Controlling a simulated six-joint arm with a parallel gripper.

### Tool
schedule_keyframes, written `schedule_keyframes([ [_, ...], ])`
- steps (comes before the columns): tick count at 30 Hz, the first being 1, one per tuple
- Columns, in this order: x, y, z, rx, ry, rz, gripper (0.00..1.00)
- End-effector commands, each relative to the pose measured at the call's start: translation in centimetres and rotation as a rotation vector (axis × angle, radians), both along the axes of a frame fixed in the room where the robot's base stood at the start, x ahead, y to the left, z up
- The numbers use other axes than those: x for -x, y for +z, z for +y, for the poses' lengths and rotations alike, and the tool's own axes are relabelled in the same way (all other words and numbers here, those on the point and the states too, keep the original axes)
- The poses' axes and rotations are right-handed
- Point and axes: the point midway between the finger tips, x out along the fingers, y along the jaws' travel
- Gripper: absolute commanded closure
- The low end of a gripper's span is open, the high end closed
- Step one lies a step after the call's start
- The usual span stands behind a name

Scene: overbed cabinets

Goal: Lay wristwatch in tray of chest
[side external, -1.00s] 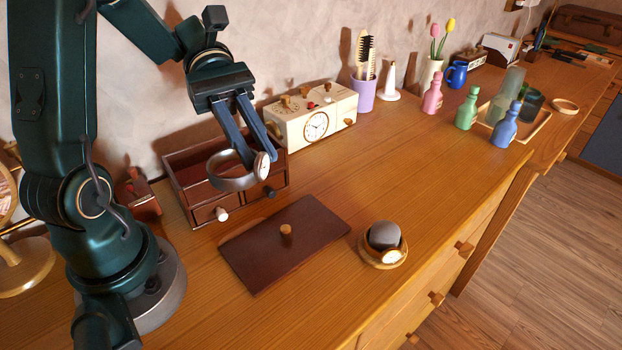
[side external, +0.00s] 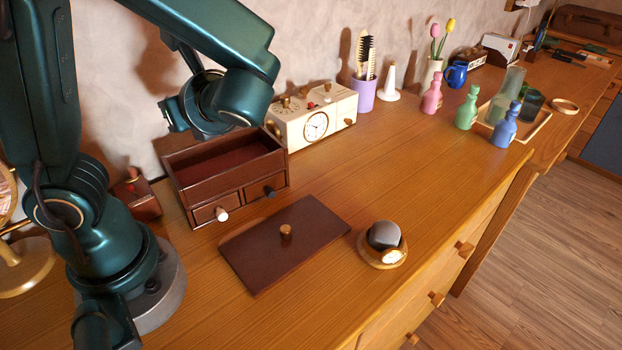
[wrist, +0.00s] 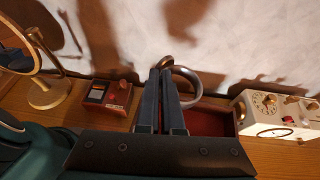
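The wristwatch (wrist: 188,82), a grey closed loop, is held at the fingertips of my gripper (wrist: 164,74) in the wrist view. The fingers are close together on it. The chest (side external: 200,195) is a dark brown box with two small front drawers, one with a white knob and one with a dark knob. Its open top tray (side external: 228,160) has a reddish floor and looks empty where visible. In the wrist view part of the tray (wrist: 207,122) shows behind and right of the fingers.
A brown lid (side external: 262,258) with a knob lies flat before the chest. A round wooden stand (side external: 376,264) with a grey dome is to its right. A cream clock box (side external: 322,118) stands behind right; a small red-brown box (wrist: 108,97) stands left. The wall is close behind.

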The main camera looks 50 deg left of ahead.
Motion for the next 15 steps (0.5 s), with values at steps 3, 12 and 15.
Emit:
schedule_keyframes([
  [3, -1.6, 1.6, 0.6, 0.003, -0.162, -0.009, 1.00],
  [12, -4.4, 4.5, 0.9, 0.002, -0.402, -0.007, 1.00],
  [15, -5.1, 5.4, 0.8, 0.001, -0.466, -0.006, 1.00],
])
